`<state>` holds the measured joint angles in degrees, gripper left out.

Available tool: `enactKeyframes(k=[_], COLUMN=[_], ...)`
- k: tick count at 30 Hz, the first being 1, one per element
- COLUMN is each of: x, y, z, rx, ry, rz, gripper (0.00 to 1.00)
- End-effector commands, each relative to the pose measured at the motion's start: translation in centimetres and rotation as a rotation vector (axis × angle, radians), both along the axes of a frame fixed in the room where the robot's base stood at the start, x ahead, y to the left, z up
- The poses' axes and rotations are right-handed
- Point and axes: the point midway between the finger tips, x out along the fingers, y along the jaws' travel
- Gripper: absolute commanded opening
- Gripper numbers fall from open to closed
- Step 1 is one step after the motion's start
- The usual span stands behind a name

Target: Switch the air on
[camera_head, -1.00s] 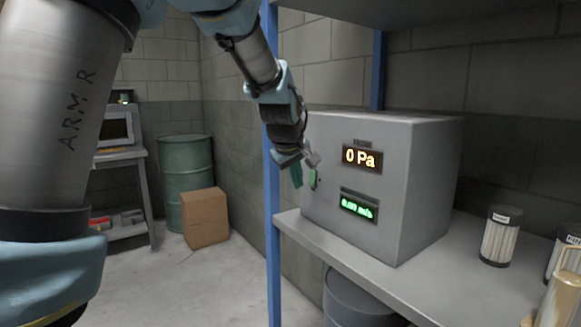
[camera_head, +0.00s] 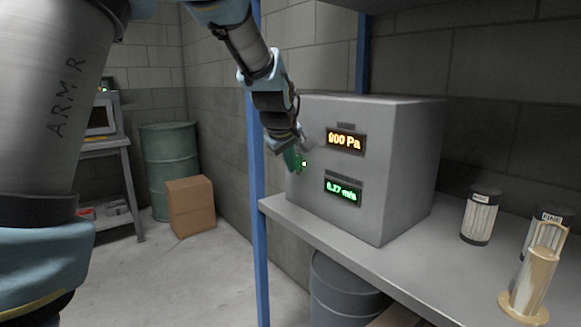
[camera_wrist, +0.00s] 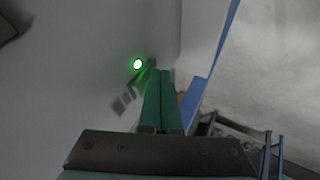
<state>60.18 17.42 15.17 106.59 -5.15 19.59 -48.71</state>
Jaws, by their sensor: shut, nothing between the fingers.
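The grey box (camera_head: 408,150) stands on the shelf, its front facing left. Its upper orange display (camera_head: 346,141) reads about 900 Pa. Its lower green display (camera_head: 342,192) reads about 0.27 m/s. A small lamp (camera_head: 304,163) near the front's left edge glows white-green; it also shows in the wrist view (camera_wrist: 138,64). My gripper (camera_head: 295,160) is at that edge, partly hiding the switch area. In the wrist view its green fingers (camera_wrist: 162,76) are shut together, just right of the lamp. A blurred grey piece (camera_wrist: 123,104) lies left of the fingers; I cannot tell whether they touch it.
Filter cartridges, one dark-capped (camera_head: 480,215), and a brass-coloured handled object (camera_head: 532,285) stand on the shelf (camera_head: 385,270) to the right. A blue post (camera_head: 258,230) rises left of the box. A cardboard box (camera_head: 190,205) and green drum (camera_head: 170,165) stand on the floor.

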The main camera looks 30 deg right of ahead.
Motion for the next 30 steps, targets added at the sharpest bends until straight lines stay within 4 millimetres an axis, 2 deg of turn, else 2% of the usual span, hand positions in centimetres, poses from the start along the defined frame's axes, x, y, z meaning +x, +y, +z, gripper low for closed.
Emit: enactKeyframes(k=[15, 30], x=[0.0, 0.1], y=[0.0, 0.0], z=[1.8, 1.9], rx=[0.0, -0.001], ry=[-0.001, -0.002], rz=[-0.001, -0.001], gripper=[0.0, 0.0])
